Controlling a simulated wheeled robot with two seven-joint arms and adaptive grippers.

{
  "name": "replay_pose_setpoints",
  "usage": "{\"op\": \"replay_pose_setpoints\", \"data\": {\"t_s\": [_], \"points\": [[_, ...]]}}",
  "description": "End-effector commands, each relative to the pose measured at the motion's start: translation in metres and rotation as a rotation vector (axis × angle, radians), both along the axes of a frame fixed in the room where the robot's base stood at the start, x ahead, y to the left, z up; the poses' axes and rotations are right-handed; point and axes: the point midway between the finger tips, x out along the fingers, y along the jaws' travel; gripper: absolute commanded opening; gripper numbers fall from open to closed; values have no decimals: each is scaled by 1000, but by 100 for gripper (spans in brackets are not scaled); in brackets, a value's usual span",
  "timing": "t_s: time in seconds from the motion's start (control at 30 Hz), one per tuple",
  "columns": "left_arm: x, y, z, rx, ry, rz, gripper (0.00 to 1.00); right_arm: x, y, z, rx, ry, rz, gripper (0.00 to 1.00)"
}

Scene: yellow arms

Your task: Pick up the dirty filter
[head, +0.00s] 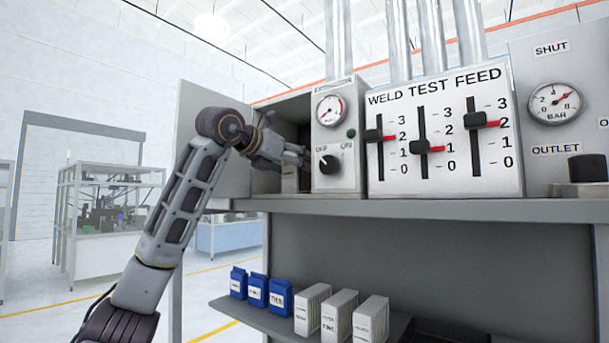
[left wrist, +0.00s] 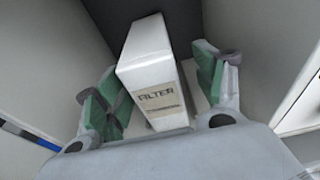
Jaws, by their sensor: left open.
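My left gripper (left wrist: 160,90) is open, with one green-padded finger on each side of the filter. The left finger looks close to it; I cannot tell whether either finger touches. In the head view my left gripper (head: 295,155) reaches into the cabinet (head: 292,107), and the filter is mostly hidden behind it. My right gripper is not in view.
The cabinet door (head: 205,150) stands open at the left. A control box (head: 338,135) with gauge and OFF/ON knob borders the cabinet on the right. A slider panel (head: 445,135) is further right. A lower shelf (head: 250,318) holds blue containers (head: 257,291) and white blocks (head: 340,315).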

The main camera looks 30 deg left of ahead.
Motion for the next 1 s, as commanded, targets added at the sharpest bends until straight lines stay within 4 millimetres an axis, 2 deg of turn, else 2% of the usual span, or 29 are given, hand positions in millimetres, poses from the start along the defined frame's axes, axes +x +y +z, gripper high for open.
{"op": "replay_pose_setpoints", "data": {"t_s": [0.27,0.73,1.0], "points": [[4,0,-1,0,1,-1,70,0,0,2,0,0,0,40],[44,2,-10,0,2,-2,70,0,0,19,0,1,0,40],[51,2,-12,1,0,0,70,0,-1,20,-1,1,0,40]]}}
